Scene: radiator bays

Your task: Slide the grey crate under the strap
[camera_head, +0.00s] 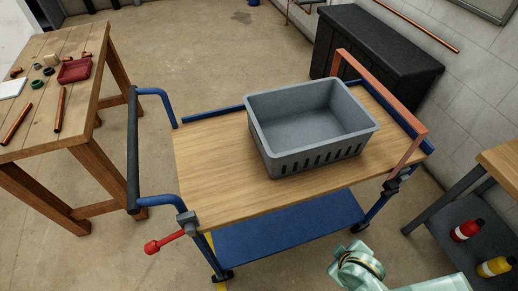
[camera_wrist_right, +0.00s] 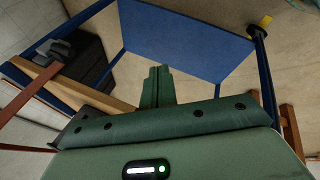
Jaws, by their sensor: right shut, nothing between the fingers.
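The grey crate (camera_head: 308,148) is an open, empty plastic box with slots along its near side. It sits upright on the wooden top of a blue-framed trolley, right of the middle. The strap (camera_head: 388,94) is an orange-brown band standing up as an arch across the trolley's right end. The crate lies just left of the strap, not under it. In the right wrist view my right gripper (camera_wrist_right: 158,86) is shut and empty, beside the trolley with its blue lower shelf behind. In the head view only part of my right arm shows at bottom right. My left gripper is not in view.
The trolley top (camera_head: 217,165) is bare left of the crate. A red-ended lever (camera_head: 158,244) sticks out at its near left corner. A workbench (camera_head: 90,50) with tools stands left, a black chest (camera_head: 375,55) behind, and a shelf with bottles (camera_head: 467,230) at right.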

